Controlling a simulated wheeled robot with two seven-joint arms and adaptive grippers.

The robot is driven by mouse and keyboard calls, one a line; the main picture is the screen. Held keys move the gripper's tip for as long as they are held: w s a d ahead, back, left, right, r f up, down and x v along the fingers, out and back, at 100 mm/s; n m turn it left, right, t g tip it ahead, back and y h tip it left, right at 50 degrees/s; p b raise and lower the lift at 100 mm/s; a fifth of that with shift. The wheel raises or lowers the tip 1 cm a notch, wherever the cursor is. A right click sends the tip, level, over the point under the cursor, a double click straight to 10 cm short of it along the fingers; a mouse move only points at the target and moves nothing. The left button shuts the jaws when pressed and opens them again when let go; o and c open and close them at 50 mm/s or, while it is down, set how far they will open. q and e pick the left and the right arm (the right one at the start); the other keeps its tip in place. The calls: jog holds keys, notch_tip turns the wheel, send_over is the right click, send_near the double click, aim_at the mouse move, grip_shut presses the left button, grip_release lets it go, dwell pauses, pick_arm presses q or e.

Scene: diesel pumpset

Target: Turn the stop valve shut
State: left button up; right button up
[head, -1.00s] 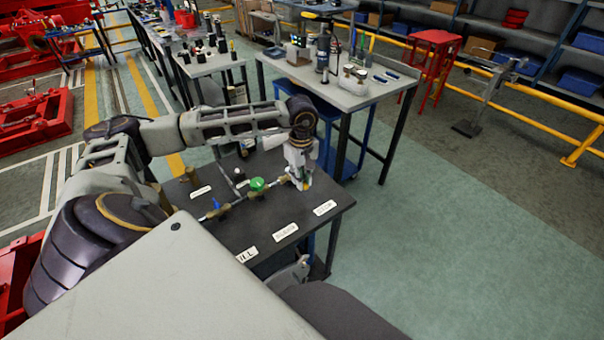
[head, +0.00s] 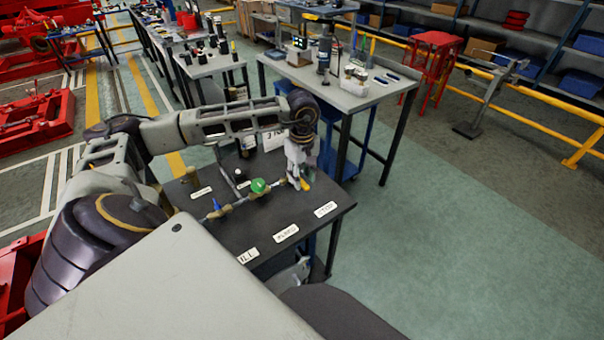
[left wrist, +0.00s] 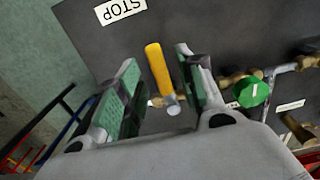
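The stop valve has a yellow lever handle (left wrist: 158,68) with a grey end, beside the STOP label (left wrist: 121,10) on the dark bench. In the head view a bit of the yellow handle (head: 306,186) shows below my left gripper (head: 298,172). In the left wrist view my left gripper (left wrist: 160,95) is open, its green-padded fingers on either side of the handle. A gap shows on each side, so it is not clamped. A small pale grey part shows under the bench's front edge; I cannot tell whether it is my right gripper.
A green knob (head: 259,186) and a blue lever (head: 217,204) sit on the same pipe, left of my left gripper. Several white labels lie on the dark bench (head: 240,228). A grey worktable (head: 345,95) stands behind. Green floor at right is clear.

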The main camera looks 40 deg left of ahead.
aim_at(302, 182)
pick_arm(q)
notch_tip(302, 182, up, 10)
jog(key=shift+r, duration=0.25)
dwell(0.3)
jog(key=shift+f, duration=0.1)
dwell(0.5)
